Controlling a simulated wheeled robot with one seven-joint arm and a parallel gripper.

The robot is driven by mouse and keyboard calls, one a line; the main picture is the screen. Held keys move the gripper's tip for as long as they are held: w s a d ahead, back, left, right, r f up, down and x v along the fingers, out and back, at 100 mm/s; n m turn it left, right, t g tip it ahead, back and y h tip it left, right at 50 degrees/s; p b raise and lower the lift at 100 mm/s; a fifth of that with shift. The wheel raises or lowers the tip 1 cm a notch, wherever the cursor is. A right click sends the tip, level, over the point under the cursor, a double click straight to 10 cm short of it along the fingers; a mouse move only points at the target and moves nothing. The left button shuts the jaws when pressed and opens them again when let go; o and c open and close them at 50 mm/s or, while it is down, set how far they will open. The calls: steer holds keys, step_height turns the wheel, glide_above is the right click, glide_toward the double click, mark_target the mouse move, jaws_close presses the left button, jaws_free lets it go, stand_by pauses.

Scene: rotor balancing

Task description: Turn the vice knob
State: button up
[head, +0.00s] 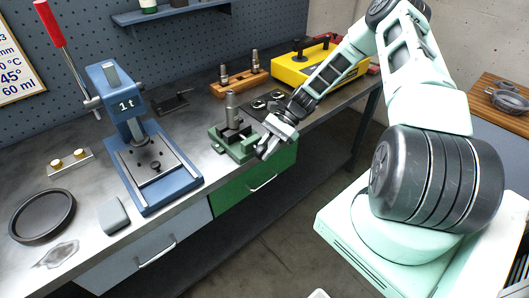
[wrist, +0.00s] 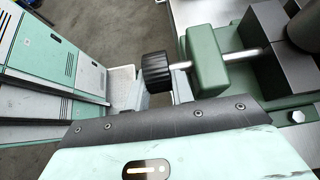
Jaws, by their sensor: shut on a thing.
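The green vice (head: 243,153) stands at the front edge of the bench. Dark jaws and an upright grey cylindrical piece (head: 231,104) show on top of it. In the wrist view, the black ribbed vice knob (wrist: 157,67) sits on the end of a metal screw that runs through the green end block (wrist: 206,62). My gripper (head: 266,149) is at the vice's right end. In the wrist view, its fingers lie on either side of the knob and are shut on it. The knob's lower part is hidden, and the head view does not show the knob clearly.
A blue press (head: 155,180) stands left of the vice. Behind are a wooden block with tools (head: 238,82), a dark plate (head: 262,103) and a yellow box (head: 303,70). A round dark tray (head: 42,236) lies far left. The floor in front of the bench is open.

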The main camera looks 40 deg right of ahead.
steer(key=y+b, duration=0.1)
steer(key=f+y+b, duration=0.1)
steer(key=y+b, duration=0.1)
steer(key=shift+w+y, duration=0.1)
steer(key=shift+y, duration=0.2)
steer(key=shift+y+b, duration=1.35)
steer(key=shift+y, duration=0.15)
steer(key=o, duration=0.7)
steer(key=d+b, duration=0.2)
steer(key=d, duration=0.3)
steer(key=d+b, duration=0.1)
steer(key=d, duration=0.5)
steer(key=d+b, duration=0.2)
steer(key=d, duration=0.4)
steer(key=shift+w+d+r+b, duration=0.15)
steer(key=shift+w+r+b, duration=0.1)
steer(key=shift+r+b, duration=0.1)
